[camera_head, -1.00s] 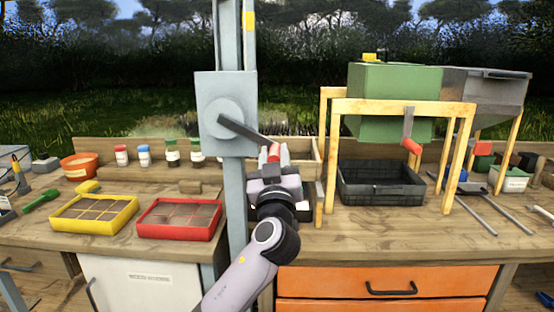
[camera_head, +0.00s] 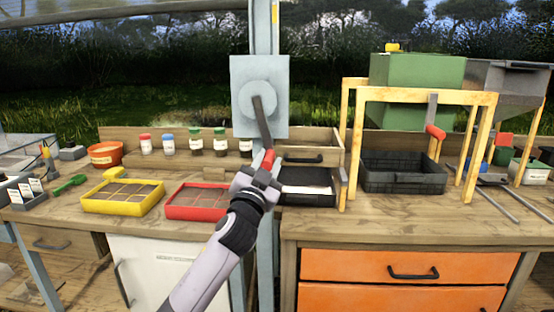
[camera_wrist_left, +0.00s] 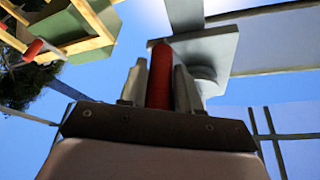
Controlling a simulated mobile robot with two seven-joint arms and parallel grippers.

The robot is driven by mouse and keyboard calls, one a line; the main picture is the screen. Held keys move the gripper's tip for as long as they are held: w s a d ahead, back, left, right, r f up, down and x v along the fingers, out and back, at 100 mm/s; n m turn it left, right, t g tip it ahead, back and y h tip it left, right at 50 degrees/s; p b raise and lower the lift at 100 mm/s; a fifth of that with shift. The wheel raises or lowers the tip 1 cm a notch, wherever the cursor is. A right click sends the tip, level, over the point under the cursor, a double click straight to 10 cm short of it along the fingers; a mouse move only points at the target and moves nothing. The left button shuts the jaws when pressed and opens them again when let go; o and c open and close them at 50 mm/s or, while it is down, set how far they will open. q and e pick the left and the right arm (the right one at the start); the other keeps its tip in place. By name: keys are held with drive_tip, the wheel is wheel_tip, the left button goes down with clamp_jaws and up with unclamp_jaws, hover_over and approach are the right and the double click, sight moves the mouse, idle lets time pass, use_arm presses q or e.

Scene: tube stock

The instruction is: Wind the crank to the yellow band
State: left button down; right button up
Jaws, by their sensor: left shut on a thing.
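The crank is a dark arm (camera_head: 262,121) on a round hub (camera_head: 257,99) of a pale grey box (camera_head: 276,70) fixed to a post. The crank arm points down and slightly right, ending in a red handle (camera_head: 268,159). My left gripper (camera_head: 262,170) is shut on the red handle; the left wrist view shows the handle (camera_wrist_left: 159,80) between its two fingers. A yellow band (camera_head: 275,13) shows high on the post, near the top edge of the head view. My right gripper is not in view.
A red tray (camera_head: 198,214) and a yellow tray (camera_head: 122,210) lie on the bench at left. A black tray (camera_head: 308,201) sits right of the post. A green hopper (camera_head: 440,80) with another red-handled crank (camera_head: 436,131) stands on a wooden frame at right.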

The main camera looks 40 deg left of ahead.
use_arm(q)
drive_tip(key=a, duration=0.1)
drive_tip(key=s, duration=0.1)
drive_tip(key=a, duration=0.1)
drive_tip(key=shift+s+a+r, duration=0.25)
drive_tip(key=shift+s+a, duration=0.05)
drive_tip(key=shift+r, duration=0.1)
drive_tip(key=c, duration=0.9)
unclamp_jaws()
drive_tip(key=shift+f, duration=0.3)
drive_tip(key=shift+b+v, duration=0.7)
drive_tip(key=shift+v, duration=2.85)
